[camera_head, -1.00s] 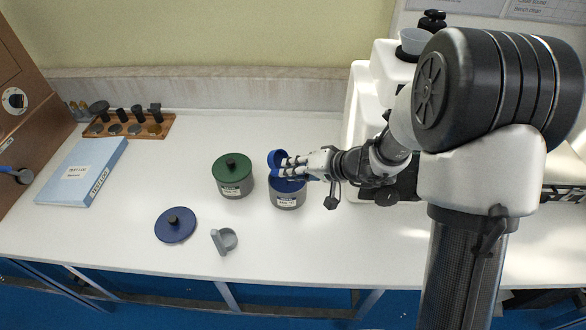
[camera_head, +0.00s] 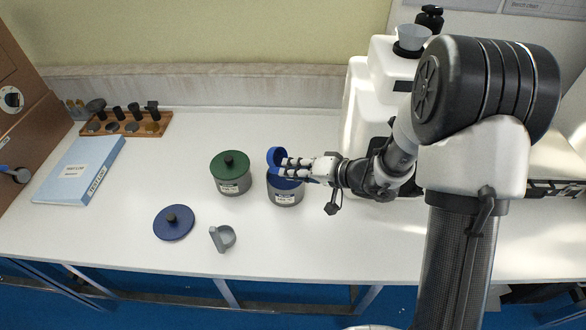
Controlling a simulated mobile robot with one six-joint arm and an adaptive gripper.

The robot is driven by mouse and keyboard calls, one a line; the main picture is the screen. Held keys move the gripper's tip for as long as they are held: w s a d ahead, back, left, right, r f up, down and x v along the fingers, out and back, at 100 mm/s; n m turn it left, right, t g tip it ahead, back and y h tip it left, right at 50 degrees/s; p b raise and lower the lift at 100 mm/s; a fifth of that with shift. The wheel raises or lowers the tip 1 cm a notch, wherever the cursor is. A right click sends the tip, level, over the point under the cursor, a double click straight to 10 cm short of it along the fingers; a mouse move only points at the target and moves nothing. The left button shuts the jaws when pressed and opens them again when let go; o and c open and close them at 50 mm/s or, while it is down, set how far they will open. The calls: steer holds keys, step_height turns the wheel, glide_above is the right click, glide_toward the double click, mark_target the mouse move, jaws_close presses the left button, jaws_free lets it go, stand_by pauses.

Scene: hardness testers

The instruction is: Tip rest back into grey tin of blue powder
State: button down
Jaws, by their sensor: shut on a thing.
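The grey tin of blue powder (camera_head: 285,197) stands on the bench with its lid off and a white label on its front. My gripper (camera_head: 286,168) is right over the tin's mouth, coming in from the right. It is shut on a small blue cup-like scoop (camera_head: 275,156), which is tilted on its side at the tin's back left rim. The gripper's fingers cover part of the tin's opening. I cannot see whether powder is left in the scoop. A round blue lid (camera_head: 174,222) with a black knob lies on the bench to the front left.
A green-lidded grey tin (camera_head: 231,175) stands close to the left. A small grey scoop-like cup (camera_head: 222,238) lies in front. A blue binder (camera_head: 80,172) and a wooden rack (camera_head: 125,124) are farther left. A white machine (camera_head: 372,90) stands behind my arm.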

steer(key=shift+s+d+f+t+y, duration=0.15)
steer(key=shift+d+f+t+y, duration=0.1)
steer(key=shift+f+t+y, duration=0.35)
stand_by(0.7)
steer(key=shift+s+d+f+y, duration=0.1)
steer(key=shift+f+y, duration=0.05)
steer(key=shift+y, duration=0.15)
steer(key=shift+f+y, duration=0.2)
steer(key=shift+y, duration=0.2)
steer(key=shift+d+t, duration=0.1)
steer(key=shift+t, duration=0.2)
steer(key=shift+s+d+f+t+y, duration=0.15)
steer(key=shift+f+t+y, duration=0.25)
steer(key=shift+y, duration=0.3)
stand_by(0.4)
steer(key=shift+f+t+y, duration=0.4)
steer(key=shift+y, duration=0.3)
